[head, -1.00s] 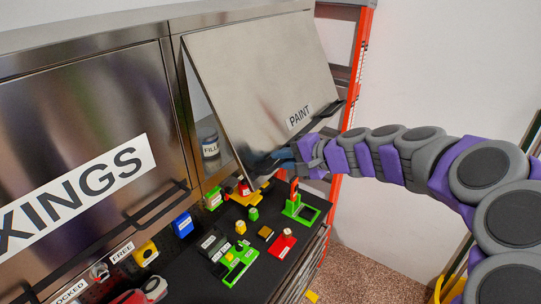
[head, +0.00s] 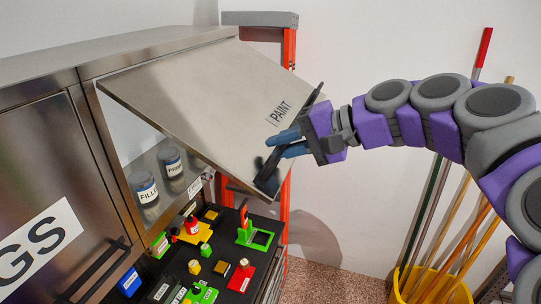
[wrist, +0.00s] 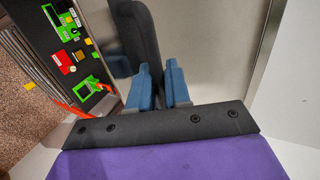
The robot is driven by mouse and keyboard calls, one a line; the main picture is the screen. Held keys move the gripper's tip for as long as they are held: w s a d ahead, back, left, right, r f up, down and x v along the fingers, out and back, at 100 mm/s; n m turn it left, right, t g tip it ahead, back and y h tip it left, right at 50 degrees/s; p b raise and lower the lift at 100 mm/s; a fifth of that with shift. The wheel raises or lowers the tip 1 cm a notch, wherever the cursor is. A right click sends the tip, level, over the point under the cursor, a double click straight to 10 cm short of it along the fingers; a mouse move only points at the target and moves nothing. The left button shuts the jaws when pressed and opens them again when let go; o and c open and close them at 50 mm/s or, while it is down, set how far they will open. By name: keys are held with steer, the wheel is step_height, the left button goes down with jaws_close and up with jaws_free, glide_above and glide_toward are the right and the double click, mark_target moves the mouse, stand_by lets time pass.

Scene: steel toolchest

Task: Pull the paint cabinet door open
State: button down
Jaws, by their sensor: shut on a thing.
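The paint cabinet door (head: 215,100) is a steel panel labelled PAINT, hinged along its top edge. It stands tilted well out from the cabinet, partly open. A dark bar handle (head: 268,165) runs along its lower edge. My gripper (head: 282,146) is shut on this handle, its blue fingers on either side of it. In the wrist view the blue fingers (wrist: 164,88) sit around the dark handle (wrist: 140,45), with the door's steel face (wrist: 220,50) behind. Cans labelled FILL (head: 143,187) and PRIMER (head: 171,162) show inside the cabinet.
Below the door, a black worktop carries several coloured blocks and trays, such as a green stand (head: 254,236) and a red tray (head: 241,277). An orange ladder (head: 290,50) stands behind. A yellow bucket (head: 430,287) with several poles stands at right. Another closed steel door is at left.

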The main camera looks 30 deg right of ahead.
steer(key=shift+s+d+r, duration=0.1)
steer(key=shift+r, duration=0.35)
steer(key=c, duration=1.4)
jaws_free()
steer(key=shift+d, duration=0.15)
steer(key=p+v, duration=0.2)
steer(key=v, duration=1.5)
steer(key=shift+s+d, duration=0.1)
